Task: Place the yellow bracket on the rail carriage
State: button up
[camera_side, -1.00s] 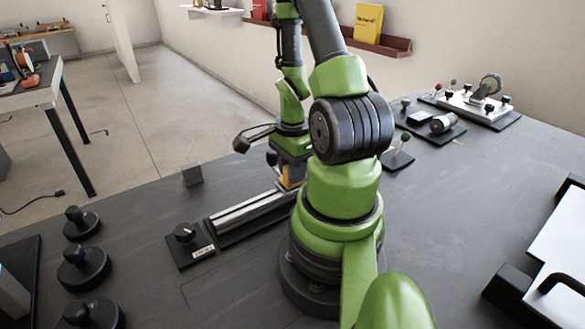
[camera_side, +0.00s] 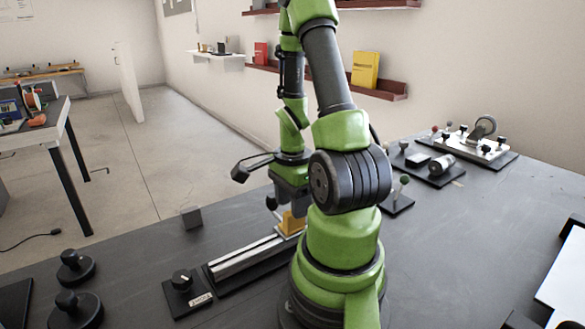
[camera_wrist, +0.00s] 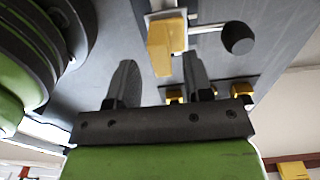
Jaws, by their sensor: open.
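The yellow bracket (camera_side: 291,223) sits at the right part of the metal rail (camera_side: 245,258), under my gripper (camera_side: 289,198). The rail carriage under it is mostly hidden in the side view. In the wrist view the yellow bracket (camera_wrist: 161,50) stands against a pale block, which may be the carriage. My gripper (camera_wrist: 158,66) is open there, its two dark fingers apart on either side of the bracket in the picture. The fingers do not appear to hold it. My arm hides the rail's far end.
A knob block (camera_side: 182,290) stands at the rail's left end, and a small grey block (camera_side: 191,217) behind it. Round black knobs (camera_side: 74,268) are at the left. A green-ball lever (camera_side: 399,196) is to the right. More yellow parts (camera_wrist: 241,89) show in the wrist view.

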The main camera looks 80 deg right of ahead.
notch_tip(320, 180, up, 8)
jog(key=w+a+r+n+t+h, duration=0.1)
jog(key=w+a+r+n+t, duration=0.3)
jog(key=w+a+r+n, duration=0.6)
jog(key=s+a+r+n+t+y, duration=0.3)
jog(key=s+a+n, duration=0.2)
jog(key=n, duration=0.8)
jog(key=a, duration=0.3)
jog(key=shift+a, duration=0.4)
